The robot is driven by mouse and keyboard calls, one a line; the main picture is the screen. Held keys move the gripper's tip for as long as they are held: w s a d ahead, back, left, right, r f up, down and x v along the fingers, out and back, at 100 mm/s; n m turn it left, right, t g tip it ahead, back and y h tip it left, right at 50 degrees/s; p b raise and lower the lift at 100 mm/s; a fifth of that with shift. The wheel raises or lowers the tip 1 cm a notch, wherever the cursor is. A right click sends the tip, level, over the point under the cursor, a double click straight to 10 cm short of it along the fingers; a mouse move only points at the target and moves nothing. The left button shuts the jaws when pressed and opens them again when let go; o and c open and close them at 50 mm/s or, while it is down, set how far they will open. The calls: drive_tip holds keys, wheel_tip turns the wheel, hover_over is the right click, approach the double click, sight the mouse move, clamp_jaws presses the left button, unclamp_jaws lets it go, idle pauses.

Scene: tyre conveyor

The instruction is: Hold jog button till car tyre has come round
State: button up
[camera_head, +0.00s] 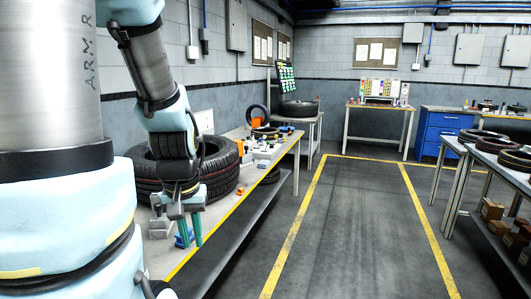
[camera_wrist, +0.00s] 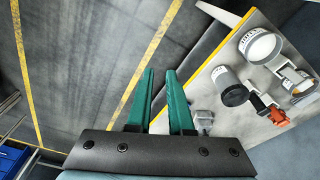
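My gripper (camera_head: 190,243) points down at the front edge of the left workbench in the head view. Its two green fingers also show in the wrist view (camera_wrist: 159,72), with a narrow gap between the tips and nothing held. Large black tyres (camera_head: 222,170) lie on the workbench just behind my gripper, partly hidden by my arm. Another tyre (camera_head: 299,108) lies flat on a farther table. I cannot make out a jog button in either view, nor tell which tyre is the car tyre.
The workbench (camera_head: 281,150) has a yellow front edge and small items. In the wrist view, a black cylinder (camera_wrist: 230,88), a white round part (camera_wrist: 259,46) and an orange part (camera_wrist: 279,117) sit on it. The yellow-lined floor (camera_head: 335,225) is clear. Tables with tyres stand right.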

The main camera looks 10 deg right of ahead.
clamp_jaws()
idle(0.8)
